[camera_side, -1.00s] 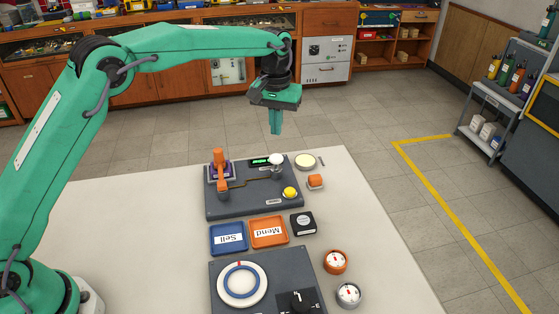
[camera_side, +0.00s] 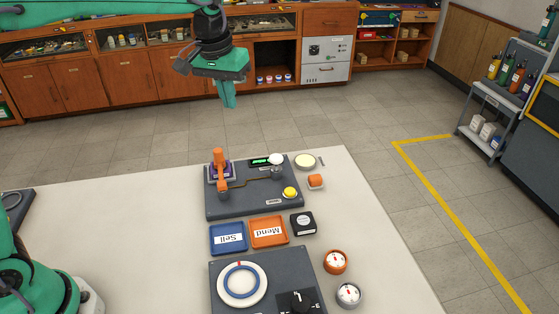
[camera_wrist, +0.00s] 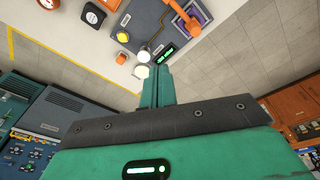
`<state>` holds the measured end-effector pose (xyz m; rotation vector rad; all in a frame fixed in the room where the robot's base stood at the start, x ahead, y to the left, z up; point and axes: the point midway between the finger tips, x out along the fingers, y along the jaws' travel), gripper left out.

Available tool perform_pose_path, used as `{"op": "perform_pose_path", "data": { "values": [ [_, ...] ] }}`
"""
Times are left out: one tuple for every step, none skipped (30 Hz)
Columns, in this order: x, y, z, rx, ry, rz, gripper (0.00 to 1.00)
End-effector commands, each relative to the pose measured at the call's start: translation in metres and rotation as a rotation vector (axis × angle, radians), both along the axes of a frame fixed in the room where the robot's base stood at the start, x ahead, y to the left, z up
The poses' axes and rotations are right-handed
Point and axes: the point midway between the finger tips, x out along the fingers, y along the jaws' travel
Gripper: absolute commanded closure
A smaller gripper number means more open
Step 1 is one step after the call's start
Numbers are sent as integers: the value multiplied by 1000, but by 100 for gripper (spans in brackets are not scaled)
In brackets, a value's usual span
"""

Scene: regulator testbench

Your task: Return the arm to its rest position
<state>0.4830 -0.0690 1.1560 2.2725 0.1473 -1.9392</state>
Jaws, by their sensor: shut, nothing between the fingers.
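My gripper (camera_side: 229,101) is green with a dark band. It hangs in the air in the side view, well above and behind the far edge of the white table, with its fingers together and pointing down. Nothing is between the fingers. In the wrist view the closed fingers (camera_wrist: 157,80) point toward the test rig. My green base shows at the lower left.
The white table (camera_side: 130,220) holds a grey rig (camera_side: 255,205) with an orange clamp (camera_side: 221,172), a blue Sell tray (camera_side: 229,238), an orange Mend tray (camera_side: 269,232), a dial board (camera_side: 275,265) and two round gauges (camera_side: 336,261). Wooden cabinets (camera_side: 150,85) stand behind. The table's left part is mostly clear.

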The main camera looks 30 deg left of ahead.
Motion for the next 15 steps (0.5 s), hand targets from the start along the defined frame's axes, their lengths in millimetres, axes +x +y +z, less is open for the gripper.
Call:
{"op": "perform_pose_path", "data": {
  "values": [
    [-10, 4, 7, 0, -16, -6, 100],
    [-16, 6, 9, 0, -21, -10, 100],
    [-23, 9, 13, 1, -31, -13, 100],
    [-29, 11, 15, 1, -39, -17, 100],
    [-34, 14, 17, 2, -47, -22, 100],
    [-42, 16, 20, 2, -56, -26, 100],
    [-48, 19, 22, 3, -62, -30, 100],
    [-54, 21, 24, 3, -70, -32, 100],
    [-61, 23, 26, 4, -81, -38, 100],
    [-67, 25, 27, 6, -87, -42, 100],
    [-73, 27, 28, 7, -94, -45, 100],
    [-81, 29, 30, 8, -104, -50, 100],
    [-87, 31, 31, 9, -112, -55, 100],
    [-93, 33, 31, 10, -119, -58, 100],
    [-101, 35, 32, 12, -128, -62, 100]
  ]
}}
